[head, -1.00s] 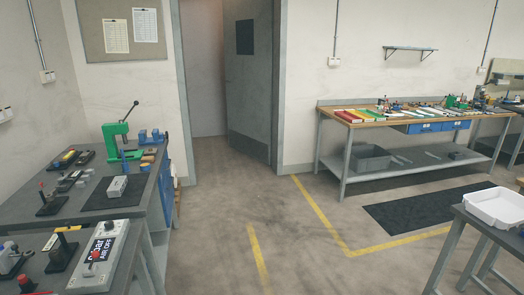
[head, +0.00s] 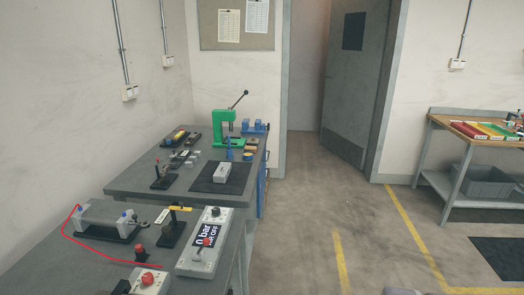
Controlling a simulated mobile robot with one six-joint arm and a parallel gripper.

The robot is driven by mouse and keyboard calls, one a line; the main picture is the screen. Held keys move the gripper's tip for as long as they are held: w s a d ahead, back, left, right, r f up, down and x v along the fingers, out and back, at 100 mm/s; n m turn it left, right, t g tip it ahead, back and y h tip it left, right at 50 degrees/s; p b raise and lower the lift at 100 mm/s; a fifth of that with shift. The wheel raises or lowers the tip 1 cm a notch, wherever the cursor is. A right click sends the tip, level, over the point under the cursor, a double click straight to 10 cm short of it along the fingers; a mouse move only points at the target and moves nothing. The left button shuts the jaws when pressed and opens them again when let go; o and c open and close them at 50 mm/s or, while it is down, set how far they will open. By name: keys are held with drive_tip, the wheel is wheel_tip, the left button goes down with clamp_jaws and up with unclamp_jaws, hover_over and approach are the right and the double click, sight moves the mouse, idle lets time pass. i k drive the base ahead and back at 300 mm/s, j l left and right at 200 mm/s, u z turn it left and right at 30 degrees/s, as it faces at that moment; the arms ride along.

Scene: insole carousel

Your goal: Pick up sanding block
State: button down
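I cannot clearly make out which thing is the sanding block. A small light grey block (head: 222,172) lies on a black mat (head: 204,185) on the far left workbench (head: 130,183), but the view is too coarse to tell what it is. My gripper is not in view.
A green press (head: 226,125) stands at the back of that bench. The near bench (head: 232,252) carries a grey box with a "bar AIR OFF" label (head: 201,248). Open floor (head: 300,230) leads to the doorway. A wood-topped bench (head: 438,119) with coloured items stands at right.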

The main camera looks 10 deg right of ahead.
sight(247, 148)
drive_tip(key=i+l+u, duration=0.15)
drive_tip(key=i, duration=0.35)
drive_tip(key=i+l+u, duration=0.15)
drive_tip(key=i+l, duration=0.15)
drive_tip(key=i, duration=0.15)
drive_tip(key=i+l+u, duration=0.2)
drive_tip(key=i+l, duration=0.15)
drive_tip(key=i+l+u, duration=0.15)
drive_tip(key=i+l, duration=0.25)
drive_tip(key=i, duration=0.15)
drive_tip(key=i+l+u, duration=0.15)
drive_tip(key=i+l, duration=0.25)
drive_tip(key=i+l+u, duration=0.15)
drive_tip(key=i+l, duration=0.2)
drive_tip(key=l, duration=0.15)
drive_tip(key=i+l+u, duration=0.2)
drive_tip(key=i+l, duration=0.15)
drive_tip(key=l, duration=0.2)
drive_tip(key=i+l+u, duration=0.15)
drive_tip(key=i+l, duration=0.2)
drive_tip(key=l, duration=0.2)
